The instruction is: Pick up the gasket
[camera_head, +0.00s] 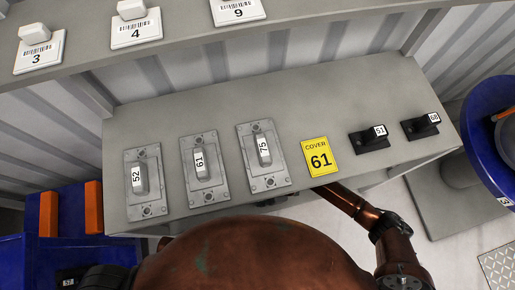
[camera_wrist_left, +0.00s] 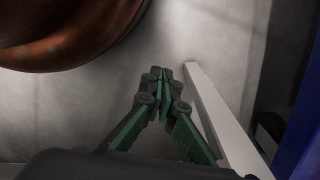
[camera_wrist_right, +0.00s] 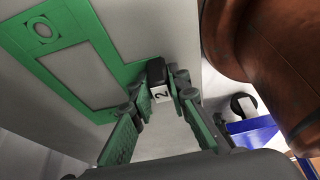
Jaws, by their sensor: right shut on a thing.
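In the right wrist view a flat green frame, the gasket (camera_wrist_right: 70,28), has a round hole and a large rectangular opening. It lies against a grey surface. A small black grip (camera_wrist_right: 156,72) with a white label reading 2 is at its edge. My right gripper (camera_wrist_right: 161,92) is shut on this grip, with a finger on each side. In the head view my right arm reaches under the bench front, so the gripper and gasket are hidden there. My left gripper (camera_wrist_left: 163,77) has its fingertips together and holds nothing, over bare floor.
The grey bench (camera_head: 300,100) carries grey plates labelled 52, 61 and 75, a yellow cover card 61 (camera_head: 319,158), and black grips 51 (camera_head: 372,137) and 68 (camera_head: 420,126). A shelf (camera_head: 180,45) stands above. Blue bins stand left (camera_head: 65,200) and right (camera_head: 490,130).

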